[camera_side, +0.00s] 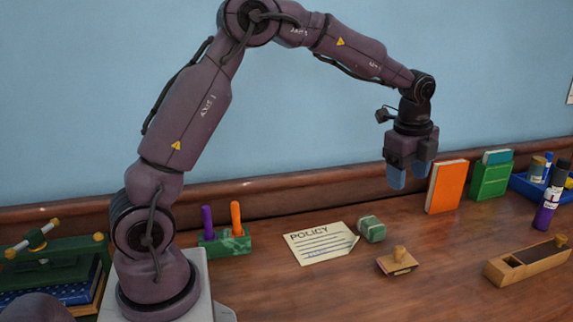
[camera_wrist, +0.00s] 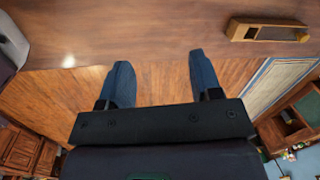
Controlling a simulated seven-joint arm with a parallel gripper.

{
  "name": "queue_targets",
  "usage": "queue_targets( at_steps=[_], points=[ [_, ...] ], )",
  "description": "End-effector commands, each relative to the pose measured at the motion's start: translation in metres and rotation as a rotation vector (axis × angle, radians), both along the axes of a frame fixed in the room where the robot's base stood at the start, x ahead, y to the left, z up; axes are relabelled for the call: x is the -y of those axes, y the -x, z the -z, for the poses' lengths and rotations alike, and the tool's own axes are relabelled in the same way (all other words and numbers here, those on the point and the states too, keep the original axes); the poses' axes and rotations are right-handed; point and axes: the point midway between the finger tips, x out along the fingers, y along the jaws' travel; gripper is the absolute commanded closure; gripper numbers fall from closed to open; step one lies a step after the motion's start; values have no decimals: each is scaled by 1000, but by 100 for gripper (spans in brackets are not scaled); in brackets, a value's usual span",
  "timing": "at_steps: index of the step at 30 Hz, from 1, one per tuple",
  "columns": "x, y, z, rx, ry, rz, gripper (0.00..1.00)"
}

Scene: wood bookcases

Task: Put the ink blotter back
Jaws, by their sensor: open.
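The ink blotter appears to be the small wooden piece with a knob on top (camera_side: 397,261), lying on the desk in the side view. I cannot make it out in the wrist view. My gripper (camera_side: 407,180) is open and empty, high above the desk and above the blotter in the picture. Its two blue fingers stand apart in the wrist view (camera_wrist: 159,62). A long wooden holder (camera_side: 525,267) with a dark slot and a pale knob at its right end sits at the right; it also shows in the wrist view (camera_wrist: 262,32).
A policy sheet (camera_side: 320,242) and a green roll-like object (camera_side: 371,229) lie left of the blotter. An orange book (camera_side: 447,187), a green box (camera_side: 491,179), a purple bottle (camera_side: 549,200) and a blue tray (camera_side: 527,187) stand at right. A green pen holder (camera_side: 226,243) is near my base.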

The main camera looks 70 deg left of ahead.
Motion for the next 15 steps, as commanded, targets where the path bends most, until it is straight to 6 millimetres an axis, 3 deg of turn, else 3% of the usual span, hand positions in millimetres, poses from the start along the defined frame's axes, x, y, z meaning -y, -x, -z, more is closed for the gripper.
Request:
queue_targets(
  at_steps=[1,6,10,15],
  points=[
    [8,18,-24,38,-2,-81,41],
    [28,81,-73,147,42,-388,41],
    [41,134,-95,230,111,-627,41],
    [52,203,-101,315,246,-930,41]
  ],
)
